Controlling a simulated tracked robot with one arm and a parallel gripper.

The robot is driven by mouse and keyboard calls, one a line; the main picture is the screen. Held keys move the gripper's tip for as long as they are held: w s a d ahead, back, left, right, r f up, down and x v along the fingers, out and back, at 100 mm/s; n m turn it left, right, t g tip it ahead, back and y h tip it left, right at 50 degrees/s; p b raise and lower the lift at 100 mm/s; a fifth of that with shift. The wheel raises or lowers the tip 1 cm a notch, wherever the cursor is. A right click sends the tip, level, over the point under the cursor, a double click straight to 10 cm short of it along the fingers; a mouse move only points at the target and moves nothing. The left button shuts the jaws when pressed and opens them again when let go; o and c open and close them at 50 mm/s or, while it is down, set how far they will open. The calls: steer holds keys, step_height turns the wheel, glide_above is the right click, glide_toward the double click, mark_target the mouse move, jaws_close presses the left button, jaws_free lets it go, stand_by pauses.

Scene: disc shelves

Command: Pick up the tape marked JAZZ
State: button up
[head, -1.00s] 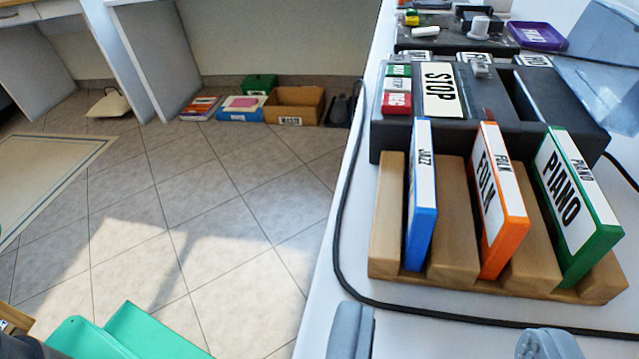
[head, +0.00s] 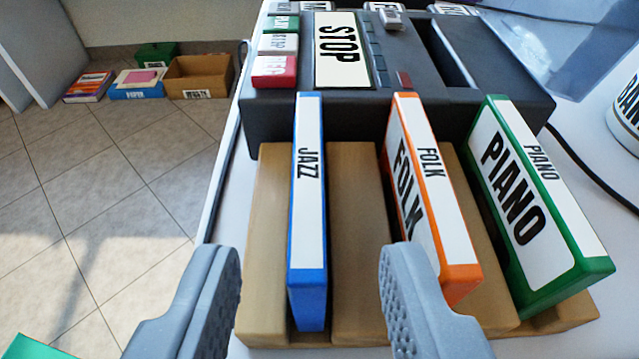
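The blue tape marked JAZZ (head: 308,215) stands upright in the left slot of a wooden rack (head: 362,240), its white spine label facing up. My gripper (head: 308,290) is open, its two grey fingers apart, one to each side of the JAZZ tape in the picture. The fingers look nearer to the camera than the tape, and I see no contact. The right finger overlaps the lower part of the orange FOLK tape (head: 460,272) in the view.
The green PIANO tape (head: 530,210) stands at the right of the rack. A dark player with a STOP label (head: 338,50) sits right behind the rack. The table's left edge drops to a tiled floor (head: 100,200). A black cable (head: 595,170) lies at right.

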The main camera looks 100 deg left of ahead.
mark_target(322, 239)
steer(key=shift+b+x, duration=0.55)
steer(key=shift+x, duration=1.8)
steer(key=shift+w, duration=0.2)
steer(key=shift+c, duration=0.4)
jaws_close()
